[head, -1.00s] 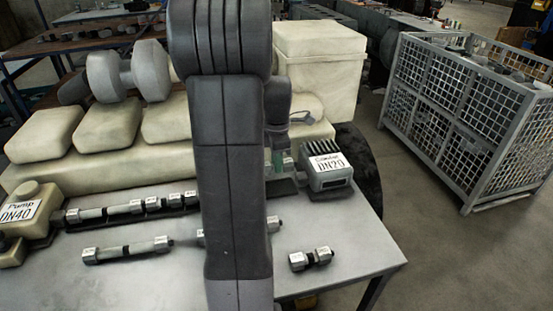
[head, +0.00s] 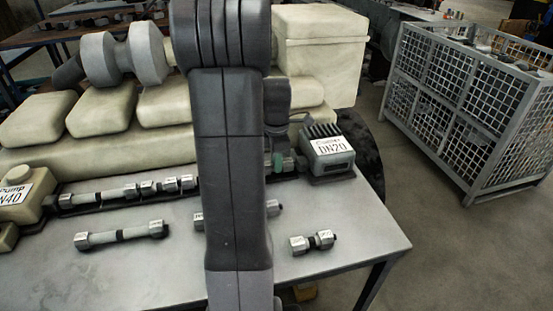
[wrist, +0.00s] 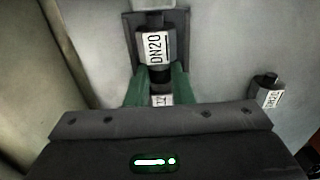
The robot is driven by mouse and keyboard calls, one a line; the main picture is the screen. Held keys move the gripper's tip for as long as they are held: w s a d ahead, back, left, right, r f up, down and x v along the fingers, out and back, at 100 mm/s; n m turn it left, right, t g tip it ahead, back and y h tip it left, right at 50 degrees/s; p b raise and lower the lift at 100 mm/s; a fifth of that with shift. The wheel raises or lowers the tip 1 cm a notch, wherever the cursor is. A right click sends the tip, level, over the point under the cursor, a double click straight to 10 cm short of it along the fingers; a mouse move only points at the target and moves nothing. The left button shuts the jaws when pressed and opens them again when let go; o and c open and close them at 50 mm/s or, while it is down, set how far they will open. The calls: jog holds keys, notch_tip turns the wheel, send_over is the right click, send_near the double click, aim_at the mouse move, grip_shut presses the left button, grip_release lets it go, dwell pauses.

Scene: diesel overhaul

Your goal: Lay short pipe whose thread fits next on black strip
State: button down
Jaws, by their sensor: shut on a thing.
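My gripper (wrist: 157,92) has green fingers shut on a short pipe (wrist: 153,47) with a DN20 label on its far end and a dark middle. Its near end is mostly hidden by the gripper body. The pipe is over or on the black strip (wrist: 127,30); I cannot tell whether it touches. In the head view my gripper (head: 283,162) is just left of the DN20 cooler (head: 327,150), partly behind my arm. The black strip (head: 110,203) carries several short pipes (head: 166,187) from the DN40 pump (head: 18,200) rightwards; my arm hides its middle.
Loose on the grey table (head: 130,275) are a longer pipe (head: 120,235), a pipe partly behind my arm (head: 273,208) and a short pipe (head: 312,242). The cream engine (head: 110,150) stands behind. A mesh crate (head: 470,110) is on the floor at right.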

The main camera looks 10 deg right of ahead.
jog(key=shift+f, duration=0.15)
dwell(0.7)
jog(key=c, duration=1.2)
grip_release()
notch_tip(320, 180, up, 14)
jog(key=shift+f, duration=0.1)
notch_tip(320, 180, down, 14)
jog(key=shift+r, duration=0.2)
